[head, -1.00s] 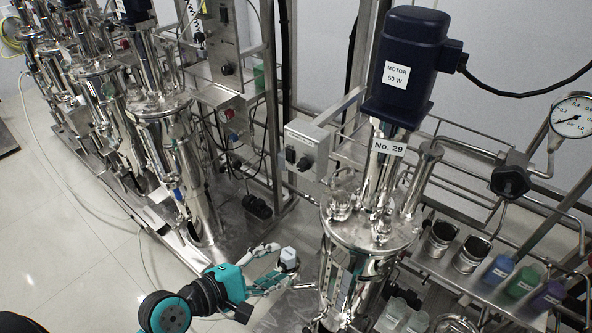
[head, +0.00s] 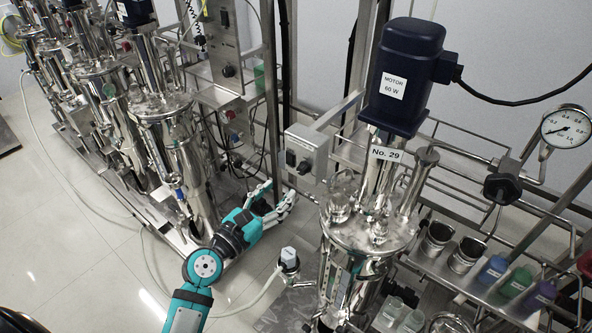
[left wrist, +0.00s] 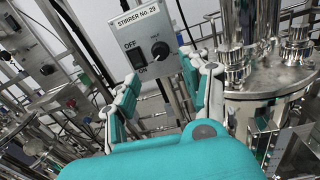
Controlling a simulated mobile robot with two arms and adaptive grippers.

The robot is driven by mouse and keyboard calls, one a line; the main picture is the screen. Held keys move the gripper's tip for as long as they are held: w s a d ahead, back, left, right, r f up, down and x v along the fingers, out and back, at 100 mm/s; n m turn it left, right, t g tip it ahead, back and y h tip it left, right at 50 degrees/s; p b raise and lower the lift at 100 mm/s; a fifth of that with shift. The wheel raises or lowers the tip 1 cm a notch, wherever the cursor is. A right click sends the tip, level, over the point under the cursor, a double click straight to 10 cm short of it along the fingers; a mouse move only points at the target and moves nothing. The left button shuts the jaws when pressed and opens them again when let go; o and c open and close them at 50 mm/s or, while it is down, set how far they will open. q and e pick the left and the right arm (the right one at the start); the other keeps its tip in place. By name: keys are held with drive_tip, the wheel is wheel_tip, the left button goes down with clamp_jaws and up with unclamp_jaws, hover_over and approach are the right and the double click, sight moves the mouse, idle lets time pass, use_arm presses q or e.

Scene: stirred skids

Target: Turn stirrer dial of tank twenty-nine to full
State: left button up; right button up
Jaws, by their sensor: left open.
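The grey stirrer box (head: 312,143) is on the frame left of tank No. 29 (head: 370,235) in the head view. In the left wrist view the box (left wrist: 150,30) is labelled "STIRRER No. 29". It carries a black OFF/ON switch (left wrist: 136,57) and a round black dial (left wrist: 160,51) to its right. The dial (head: 303,167) is small in the head view. A light mark shows on it, but its exact setting is unclear. My left gripper (head: 282,193) is open and empty, just below and left of the box, its fingers pointing towards it. My right gripper is out of view.
A blue motor (head: 405,75) stands above tank No. 29. A white-capped part (head: 288,258) is low beside the tank. Another steel tank (head: 165,125) stands close left of my arm. Steel rails surround the box. The tiled floor (head: 90,260) at left is open.

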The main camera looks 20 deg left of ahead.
sight(300, 172)
use_arm(q)
drive_tip(key=p+x, duration=0.1)
drive_tip(key=x, duration=0.7)
drive_tip(key=shift+f, duration=0.1)
drive_tip(key=shift+c, duration=0.3)
clamp_jaws()
